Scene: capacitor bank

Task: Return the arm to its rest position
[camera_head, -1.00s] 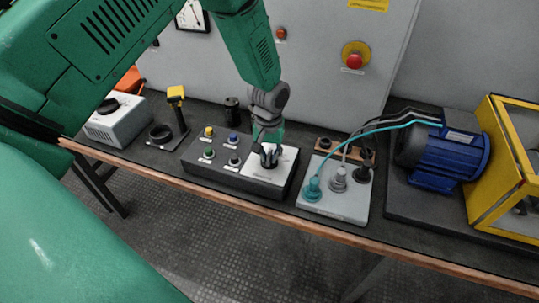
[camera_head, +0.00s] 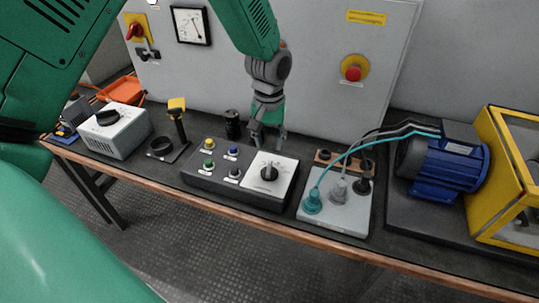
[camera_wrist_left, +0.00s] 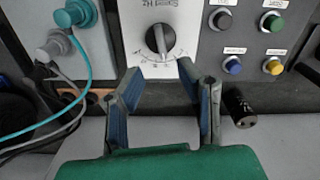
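My left gripper (camera_head: 267,142) hangs from the green arm just behind the control box, above its back edge, with nothing between its fingers. In the left wrist view its two blue-padded fingers (camera_wrist_left: 158,92) stand apart, and a black rotary knob on a white plate shows beyond them. In the head view the knob (camera_head: 269,173) sits on the white plate of the dark control box (camera_head: 215,183), clear of the fingers. My left arm fills the left of the head view. My right gripper is not in view.
A panel with teal, grey and black plugs (camera_head: 335,206) stands right of the control box. A blue motor (camera_head: 445,160) and a yellow frame (camera_head: 500,165) are farther right. A grey unit (camera_head: 117,130) and a yellow-handled lever (camera_head: 178,122) stand left. A cabinet (camera_head: 320,70) rises behind.

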